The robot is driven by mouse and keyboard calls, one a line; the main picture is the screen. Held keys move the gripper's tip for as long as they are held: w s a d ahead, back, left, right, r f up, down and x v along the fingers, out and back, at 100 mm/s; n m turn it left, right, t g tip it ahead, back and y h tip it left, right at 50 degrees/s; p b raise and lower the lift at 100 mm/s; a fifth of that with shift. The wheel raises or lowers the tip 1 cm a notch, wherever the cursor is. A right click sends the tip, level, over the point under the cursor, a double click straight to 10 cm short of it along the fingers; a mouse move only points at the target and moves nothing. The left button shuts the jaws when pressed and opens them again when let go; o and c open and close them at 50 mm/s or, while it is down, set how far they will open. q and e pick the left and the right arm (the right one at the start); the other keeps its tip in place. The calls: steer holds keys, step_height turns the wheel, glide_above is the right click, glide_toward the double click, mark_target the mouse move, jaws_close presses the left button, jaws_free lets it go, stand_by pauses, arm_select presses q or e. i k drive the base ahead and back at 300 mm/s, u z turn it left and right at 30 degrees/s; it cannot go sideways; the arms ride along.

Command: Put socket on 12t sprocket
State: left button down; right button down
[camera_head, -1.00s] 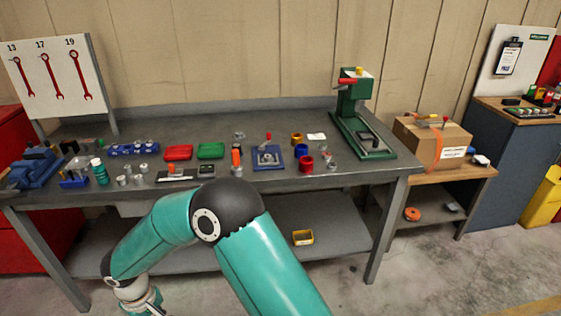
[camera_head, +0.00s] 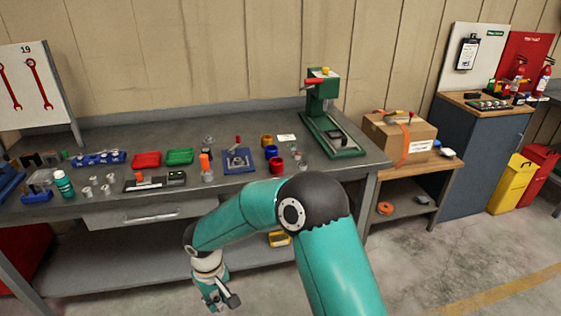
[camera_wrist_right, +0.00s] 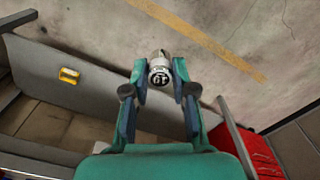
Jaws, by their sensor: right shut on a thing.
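My right gripper (camera_head: 218,303) hangs low in front of the workbench in the head view. In the right wrist view, the right gripper (camera_wrist_right: 159,80) is shut on a small silvery cylindrical socket (camera_wrist_right: 159,76). The socket has a dark marking on its end face, which appears upside down and is hard to read. Bare floor shows beyond it. Several similar silvery sockets (camera_head: 96,185) stand on the left part of the bench. A blue plate (camera_head: 231,168) with a grey part lies mid-bench; I cannot tell which part is the 12t sprocket. My left gripper is out of view.
The grey workbench (camera_head: 330,171) holds red and green trays (camera_head: 180,156), cups and a green press (camera_head: 326,110). A yellow container (camera_head: 279,239), also in the right wrist view (camera_wrist_right: 69,76), sits on the lower shelf. A side table (camera_head: 435,166) bears a cardboard box (camera_head: 399,138).

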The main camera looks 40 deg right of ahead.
mark_target(237, 159)
steer(key=z, duration=0.6)
steer(key=i, duration=1.05)
